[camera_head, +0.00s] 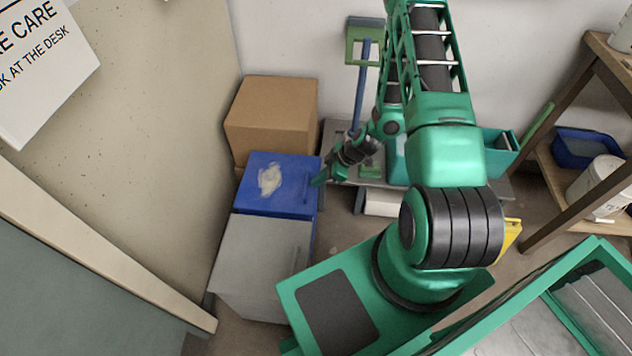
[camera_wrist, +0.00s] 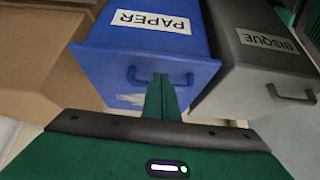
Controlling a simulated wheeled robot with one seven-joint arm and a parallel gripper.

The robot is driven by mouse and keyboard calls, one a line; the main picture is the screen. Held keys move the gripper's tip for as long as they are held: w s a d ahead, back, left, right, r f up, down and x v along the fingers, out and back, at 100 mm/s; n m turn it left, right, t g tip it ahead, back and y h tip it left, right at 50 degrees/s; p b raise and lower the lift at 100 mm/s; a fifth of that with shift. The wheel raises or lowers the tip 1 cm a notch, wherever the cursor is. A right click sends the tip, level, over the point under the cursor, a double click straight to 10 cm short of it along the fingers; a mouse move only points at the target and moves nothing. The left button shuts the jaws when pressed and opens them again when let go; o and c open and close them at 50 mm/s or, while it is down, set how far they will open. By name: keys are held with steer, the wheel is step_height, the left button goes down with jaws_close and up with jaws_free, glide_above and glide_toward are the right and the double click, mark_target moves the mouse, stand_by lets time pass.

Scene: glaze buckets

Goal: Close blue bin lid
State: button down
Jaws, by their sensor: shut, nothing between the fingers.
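The blue bin (camera_head: 314,228) stands left of my arm, and its blue lid (camera_head: 290,203) lies about flat on top with a pale smear on it. In the wrist view the blue bin (camera_wrist: 150,50) appears upside down with a PAPER label, and a bar handle (camera_wrist: 133,75) shows near the lid's front edge. No gap under the lid is clear to me. My gripper (camera_head: 318,181) is shut and empty at the lid's front edge by the handle. In the wrist view my gripper (camera_wrist: 160,80) overlaps the handle; I cannot tell whether they touch.
A grey bin (camera_head: 258,262) labelled BISQUE stands next to the blue bin. A cardboard box (camera_head: 272,112) stands on its other side. A wall is behind the bins. A cart (camera_head: 340,135) stands beyond my gripper, and a wooden shelf (camera_head: 560,190) is at the right.

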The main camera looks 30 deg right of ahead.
steer(key=s+d+r, duration=0.4)
steer(key=s+d, duration=0.2)
steer(key=d, duration=0.2)
steer(key=shift+r, duration=0.2)
steer(key=shift+s+d, duration=0.1)
steer(key=shift+d, duration=0.05)
steer(key=s+d+r+m+g+h, duration=0.2)
steer(key=s+r+m, duration=0.1)
steer(key=r, duration=0.8)
steer(key=s+d+r+m+g+h, duration=0.1)
steer(key=s+d+r+m+h, duration=0.15)
steer(key=r, duration=0.95)
steer(key=s+a+r+m+h, duration=0.1)
steer(key=s+a+r+m, duration=0.1)
steer(key=s+r+m, duration=1)
steer(key=s+r, duration=0.4)
steer(key=shift+a+r+g, duration=0.25)
steer(key=shift+r+g, duration=0.05)
